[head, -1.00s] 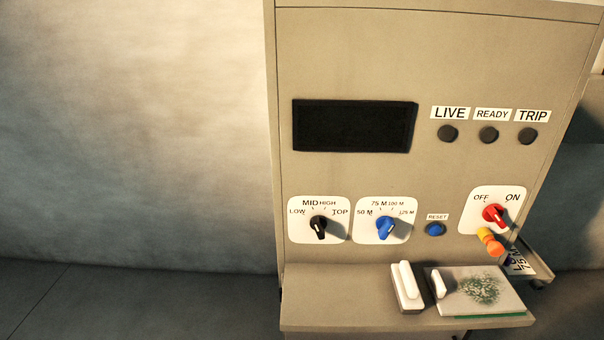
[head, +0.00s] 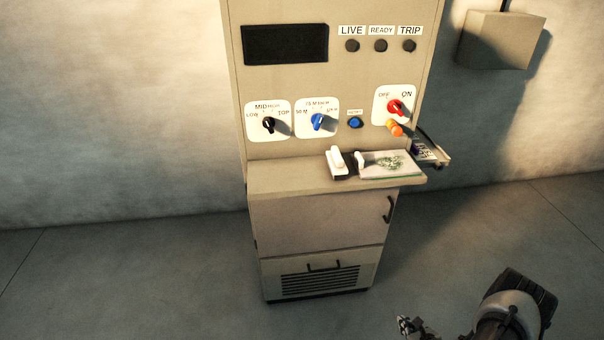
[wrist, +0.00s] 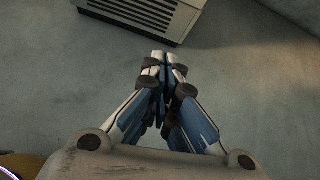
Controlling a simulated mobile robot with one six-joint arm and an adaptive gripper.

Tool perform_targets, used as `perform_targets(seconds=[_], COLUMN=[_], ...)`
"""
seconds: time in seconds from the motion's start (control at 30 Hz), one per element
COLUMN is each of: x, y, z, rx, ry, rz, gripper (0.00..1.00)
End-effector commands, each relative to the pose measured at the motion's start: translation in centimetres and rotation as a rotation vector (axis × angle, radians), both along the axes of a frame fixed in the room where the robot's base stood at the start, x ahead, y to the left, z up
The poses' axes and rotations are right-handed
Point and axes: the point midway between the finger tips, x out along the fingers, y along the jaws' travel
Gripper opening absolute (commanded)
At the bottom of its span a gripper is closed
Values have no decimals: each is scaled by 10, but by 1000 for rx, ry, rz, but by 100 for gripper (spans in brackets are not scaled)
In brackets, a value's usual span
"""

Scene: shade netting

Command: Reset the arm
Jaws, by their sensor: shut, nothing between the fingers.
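My gripper (wrist: 164,58) is shut and empty in the wrist view, its fingertips together above the bare grey floor. In the head view part of my arm (head: 512,308) shows at the bottom right, in front of and to the right of the cabinet, and the gripper end (head: 410,325) is small at the bottom edge. The control cabinet (head: 320,222) stands apart from my arm. Its red switch (head: 395,107), blue knob (head: 317,122), black knob (head: 268,125) and blue reset button (head: 354,122) are on its face.
A shelf on the cabinet holds a white-handled block (head: 337,162) and a board with a green patch (head: 388,164). A small side tray (head: 432,150) juts out right. A box (head: 502,40) hangs on the wall. The vented cabinet base (wrist: 148,14) tops the wrist view. Floor around is clear.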

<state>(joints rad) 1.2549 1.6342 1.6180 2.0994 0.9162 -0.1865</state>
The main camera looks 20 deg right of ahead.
Motion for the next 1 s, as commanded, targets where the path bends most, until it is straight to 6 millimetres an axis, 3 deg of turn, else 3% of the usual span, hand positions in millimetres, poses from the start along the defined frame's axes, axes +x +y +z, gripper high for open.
perform_targets(seconds=[0.27, 0.43, 0.6, 0.7, 0.87, 1.0], x=[64, 115, 155, 162, 152, 124], y=[9, 40, 106, 151, 224, 281], z=[86, 170, 272, 325, 399, 451], rx=[-101, -204, -342, -428, -581, -730], ry=[-54, -99, -141, -158, -168, -163], rz=[270, 539, 892, 1096, 1415, 1679], gripper=[0, 0, 0, 0, 0, 0])
